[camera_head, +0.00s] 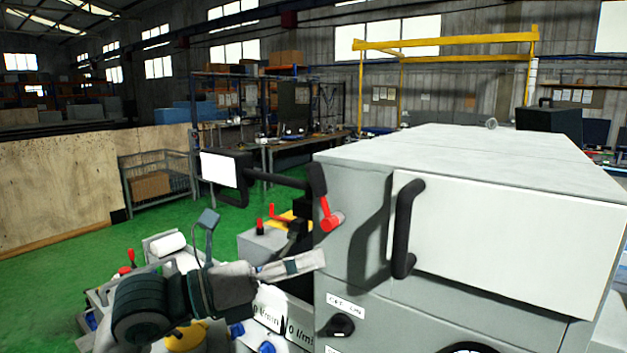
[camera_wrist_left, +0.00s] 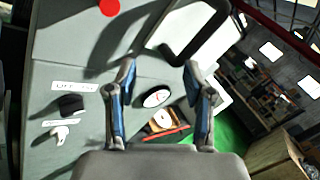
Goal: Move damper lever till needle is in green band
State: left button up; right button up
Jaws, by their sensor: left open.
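My left gripper (camera_head: 318,262) is beside the grey machine cabinet's left edge in the head view. In the left wrist view its fingers (camera_wrist_left: 160,80) stand apart with nothing between the tips. A round white dial with a black rim (camera_wrist_left: 156,97) shows beyond and between the fingers. Below it is a second round dial (camera_wrist_left: 163,118) on a brownish panel, with a thin red bar (camera_wrist_left: 168,133) under it. I cannot tell whether this bar is the damper lever. Needle positions and a green band cannot be made out. My right gripper is not in view.
The cabinet (camera_head: 350,270) has a black door handle (camera_head: 403,228) and a black rotary knob (camera_head: 340,325) under an off/on label. A red-ended part (camera_head: 331,220) and a screen on an arm (camera_head: 221,169) stick out at its left. Green floor (camera_head: 70,260) is clear at far left.

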pick_arm(q)
jog(key=s+a+r+n+t+y, duration=0.2)
jog(key=a+r+n+t+y, duration=0.1)
jog(key=a+r+t+y, duration=0.5)
jog(key=h+p, duration=0.1)
jog(key=p, duration=0.2)
send_near(311, 179)
jog(key=shift+g, duration=0.4)
jog(key=x, duration=0.6)
jog(key=shift+w+r, duration=0.2)
jog(key=shift+r, duration=0.2)
jog(key=p+x, duration=0.1)
jog(key=x, duration=0.4)
jog(key=shift+f+p, duration=0.15)
jog(key=shift+p, duration=0.2)
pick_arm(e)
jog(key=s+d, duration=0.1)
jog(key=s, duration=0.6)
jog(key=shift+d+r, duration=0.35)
pick_arm(q)
grip_shut()
